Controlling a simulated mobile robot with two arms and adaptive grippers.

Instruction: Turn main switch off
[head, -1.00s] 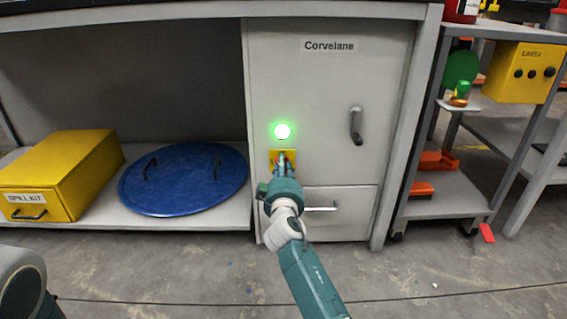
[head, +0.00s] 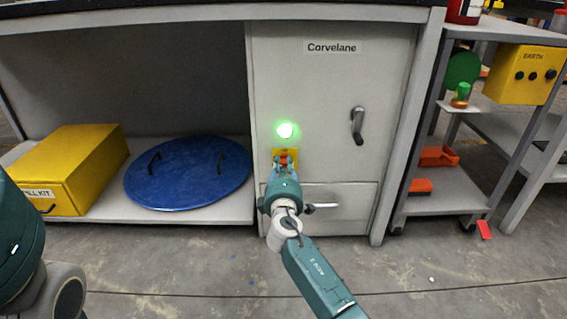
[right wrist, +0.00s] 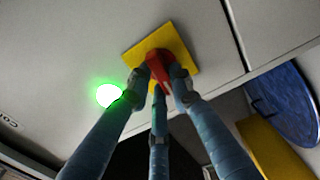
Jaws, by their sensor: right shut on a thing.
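The main switch is a red handle (right wrist: 158,68) on a square yellow plate (right wrist: 180,42), set in the front of a grey cabinet. In the head view the plate (head: 277,154) shows just below a glowing green lamp (head: 285,130). My right gripper (head: 285,163) is at the switch. In the right wrist view its fingers (right wrist: 157,82) are closed around the red handle, which is partly hidden between them. The green lamp (right wrist: 109,95) is lit beside the plate there too. My left arm shows at the left edge of the head view, but its gripper is out of view.
The cabinet (head: 335,90), labelled Corvelane, has a door handle (head: 357,125) and a drawer handle (head: 323,206) close to my right wrist. A blue round lid (head: 188,175) and a yellow spill kit box (head: 75,165) lie on the shelf at left. A cart (head: 445,190) stands at right.

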